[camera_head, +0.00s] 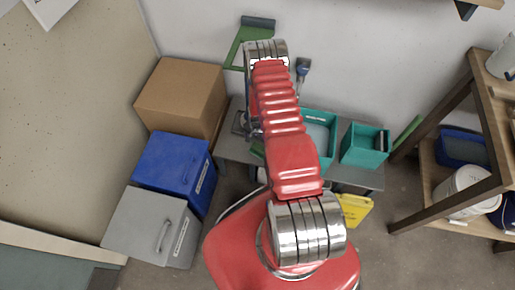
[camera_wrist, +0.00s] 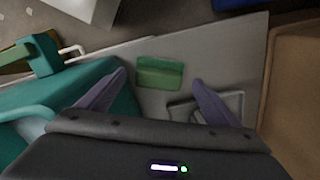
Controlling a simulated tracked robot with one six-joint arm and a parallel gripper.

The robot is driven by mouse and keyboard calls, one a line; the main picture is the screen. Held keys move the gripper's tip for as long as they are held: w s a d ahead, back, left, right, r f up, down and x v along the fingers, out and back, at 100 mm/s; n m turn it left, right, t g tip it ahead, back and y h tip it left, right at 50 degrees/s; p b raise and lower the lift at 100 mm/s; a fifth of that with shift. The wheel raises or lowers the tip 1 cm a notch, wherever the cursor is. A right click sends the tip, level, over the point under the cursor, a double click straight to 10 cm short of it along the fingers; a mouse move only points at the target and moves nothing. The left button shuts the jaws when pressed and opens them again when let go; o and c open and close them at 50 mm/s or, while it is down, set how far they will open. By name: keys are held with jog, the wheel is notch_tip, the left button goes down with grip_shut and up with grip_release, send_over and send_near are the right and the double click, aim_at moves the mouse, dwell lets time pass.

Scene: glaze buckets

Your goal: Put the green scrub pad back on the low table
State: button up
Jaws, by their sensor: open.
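The green scrub pad (camera_wrist: 160,68) lies on the grey top of the low table (camera_wrist: 222,58) in the wrist view. A bit of green beside my arm in the head view (camera_head: 257,149) may be the same pad. My gripper (camera_wrist: 160,77) is open and empty, its two purple fingers spread on either side of the pad's near edge in the picture. I cannot tell how high the fingertips are above the table. In the head view my red arm reaches over the low table (camera_head: 235,148) and hides the gripper.
Teal bins (camera_head: 365,147) stand on the table's right part; one (camera_wrist: 90,84) is close by my left finger. A grey tray (camera_wrist: 235,103) lies near my right finger. A cardboard box (camera_head: 180,95) and blue bin (camera_head: 172,165) stand left; a wooden shelf (camera_head: 440,205) stands right.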

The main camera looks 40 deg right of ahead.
aim_at(258, 149)
notch_tip(258, 149, up, 6)
jog(key=shift+f, duration=0.1)
dwell(0.4)
dwell(0.4)
